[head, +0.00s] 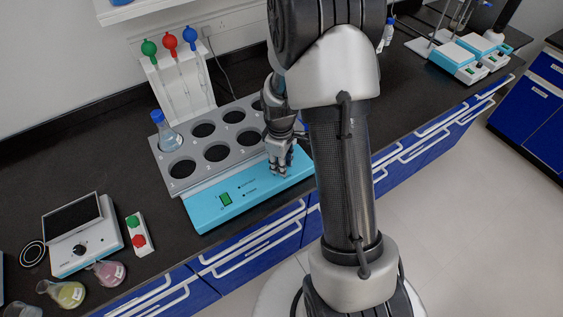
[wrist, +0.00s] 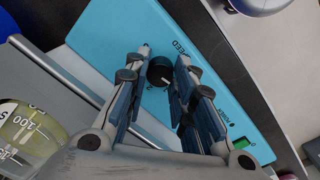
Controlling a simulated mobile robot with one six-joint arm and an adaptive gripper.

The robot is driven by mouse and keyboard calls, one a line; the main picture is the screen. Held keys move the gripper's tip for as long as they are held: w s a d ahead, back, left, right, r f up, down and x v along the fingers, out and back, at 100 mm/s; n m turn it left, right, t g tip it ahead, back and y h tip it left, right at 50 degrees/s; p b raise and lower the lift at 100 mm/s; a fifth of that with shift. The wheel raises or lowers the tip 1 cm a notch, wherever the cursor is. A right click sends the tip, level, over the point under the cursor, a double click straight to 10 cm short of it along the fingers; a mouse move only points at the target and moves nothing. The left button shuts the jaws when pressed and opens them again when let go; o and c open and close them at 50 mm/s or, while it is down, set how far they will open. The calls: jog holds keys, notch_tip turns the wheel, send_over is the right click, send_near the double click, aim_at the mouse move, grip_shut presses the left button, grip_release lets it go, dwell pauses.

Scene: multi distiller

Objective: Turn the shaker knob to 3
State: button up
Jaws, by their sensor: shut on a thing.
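The shaker has a grey top plate with round holes (head: 222,135) and a bright blue front panel (head: 222,208), which fills much of the wrist view (wrist: 108,35). Its black round knob (wrist: 160,70) sits by the printed word SPEED and carries a pale pointer line. A printed number, which looks like 2, shows beside it; the exact setting cannot be read. My gripper (wrist: 161,78) is shut on the knob, one finger on each side. In the head view my gripper (head: 280,168) reaches down to the panel's right part and hides the knob.
A blue-capped bottle (head: 166,132) stands in a left hole of the shaker. A flask with yellow-green liquid (wrist: 28,135) is close to my gripper in the wrist view. A pipette stand (head: 180,95) is behind; a stirrer (head: 82,235) and flasks are at left.

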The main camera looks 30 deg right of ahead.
grip_shut()
jog(key=shift+m, duration=0.4)
jog(key=m, duration=0.9)
jog(key=shift+g, duration=0.3)
jog(key=m, duration=0.3)
jog(key=shift+m, duration=0.3)
jog(key=m, duration=0.5)
jog(key=shift+d+m, duration=0.1)
jog(key=shift+m, duration=0.2)
jog(key=m, duration=0.4)
jog(key=shift+m, duration=0.3)
